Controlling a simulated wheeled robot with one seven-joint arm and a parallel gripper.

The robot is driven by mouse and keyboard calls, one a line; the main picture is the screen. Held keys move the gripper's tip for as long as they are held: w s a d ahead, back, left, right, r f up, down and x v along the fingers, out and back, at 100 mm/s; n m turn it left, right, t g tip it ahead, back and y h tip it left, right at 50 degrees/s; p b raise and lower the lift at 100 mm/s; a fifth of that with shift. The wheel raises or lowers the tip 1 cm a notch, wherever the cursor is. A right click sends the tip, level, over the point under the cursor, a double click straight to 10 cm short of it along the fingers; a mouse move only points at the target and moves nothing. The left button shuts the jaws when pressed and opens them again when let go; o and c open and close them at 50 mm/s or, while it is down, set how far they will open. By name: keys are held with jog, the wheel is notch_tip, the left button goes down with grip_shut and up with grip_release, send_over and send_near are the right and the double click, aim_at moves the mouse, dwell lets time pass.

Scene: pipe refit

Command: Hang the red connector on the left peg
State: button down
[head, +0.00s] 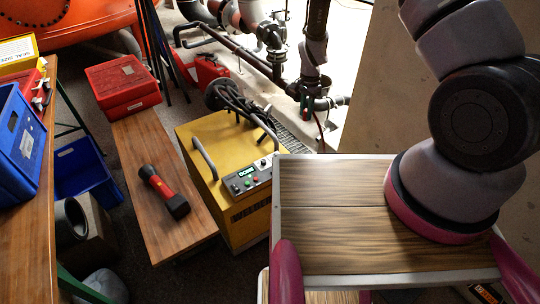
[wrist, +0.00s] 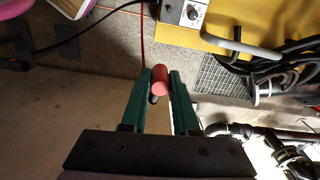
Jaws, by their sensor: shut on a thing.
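My gripper (wrist: 160,85) has dark green fingers closed on the red connector (wrist: 160,81), a short red cylinder near the fingertips in the wrist view. A small dark tip shows just below it, and a thin red cable runs up from it. In the head view my gripper (head: 306,104) is small and far off, beyond the yellow machine, with a bit of red at its fingers. The connector is held clear of the yellow machine (head: 205,130). I cannot make out the left peg in either view.
The yellow machine has a control panel (head: 247,177), grey handles and coiled black cables (head: 232,97) on top. Dark pipes (head: 245,55) run behind it. A bench (head: 150,205) bears a torch (head: 164,191) and a red case (head: 123,85). A floor grate (wrist: 222,78) lies beside the machine.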

jog(key=s+a+f+m, duration=0.2)
jog(key=a+f+m, duration=0.2)
jog(key=a+f, duration=0.35)
jog(key=m, duration=0.6)
send_over(271, 171)
notch_tip(271, 171, down, 9)
jog(key=shift+d+f, duration=0.15)
jog(key=shift+f, duration=1.75)
jog(key=shift+f, duration=0.5)
jog(key=shift+f, duration=0.35)
jog(key=shift+f, duration=0.7)
jog(key=c, duration=0.6)
grip_release()
jog(key=shift+o, duration=0.4)
